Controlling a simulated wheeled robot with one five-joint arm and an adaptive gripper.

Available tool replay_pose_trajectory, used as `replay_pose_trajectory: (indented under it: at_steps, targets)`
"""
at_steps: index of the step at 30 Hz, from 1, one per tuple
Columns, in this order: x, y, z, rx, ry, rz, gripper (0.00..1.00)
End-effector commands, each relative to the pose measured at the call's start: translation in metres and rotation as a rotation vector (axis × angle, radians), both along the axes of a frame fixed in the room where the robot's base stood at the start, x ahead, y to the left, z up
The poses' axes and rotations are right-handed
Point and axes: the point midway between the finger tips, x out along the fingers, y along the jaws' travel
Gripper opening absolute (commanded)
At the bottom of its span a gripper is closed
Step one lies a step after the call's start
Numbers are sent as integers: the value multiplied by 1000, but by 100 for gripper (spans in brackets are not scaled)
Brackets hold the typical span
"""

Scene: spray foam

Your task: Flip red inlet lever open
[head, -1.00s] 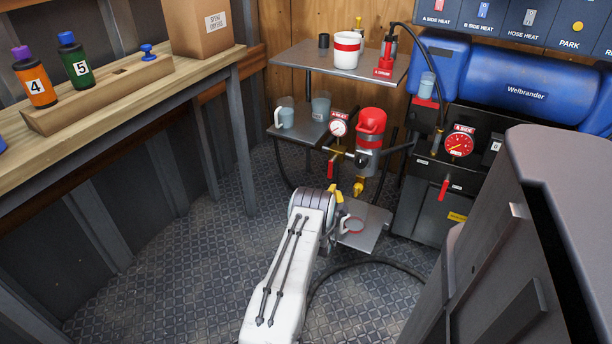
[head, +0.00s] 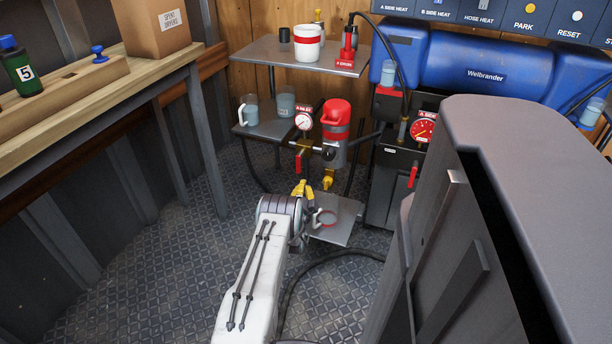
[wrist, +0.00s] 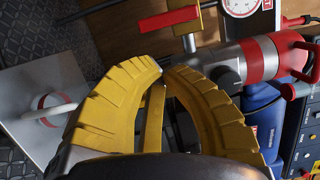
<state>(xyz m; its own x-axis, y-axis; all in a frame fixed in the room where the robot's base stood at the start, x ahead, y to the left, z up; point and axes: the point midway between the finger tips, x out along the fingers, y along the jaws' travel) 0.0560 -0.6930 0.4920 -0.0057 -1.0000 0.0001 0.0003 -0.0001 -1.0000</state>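The red inlet lever (head: 298,163) hangs down from the brass valve (head: 301,142) under the A INLET gauge (head: 303,121), beside the red-and-grey pump (head: 335,130). In the wrist view the lever (wrist: 169,20) lies sideways near the top, with the gauge (wrist: 240,4) to its right. My gripper (head: 303,187) is just below the lever in the head view.
A low metal tray (head: 335,236) with a white-handled, red-rimmed cup (head: 322,216) is right of my gripper. A shelf with cups (head: 285,102) is left of the valve. A large dark cabinet (head: 540,150) fills the right foreground. A workbench (head: 150,84) stands at left.

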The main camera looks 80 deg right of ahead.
Motion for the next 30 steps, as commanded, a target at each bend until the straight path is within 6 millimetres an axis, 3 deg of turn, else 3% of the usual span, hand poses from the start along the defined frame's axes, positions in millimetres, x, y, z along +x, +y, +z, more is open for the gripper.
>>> replay_pose_trajectory:
  at_steps: [15, 30]
  targets:
    - [0, -61, -2, -3, 0, 1, 0]
    - [0, -80, 0, -1, 0, 1, 0]
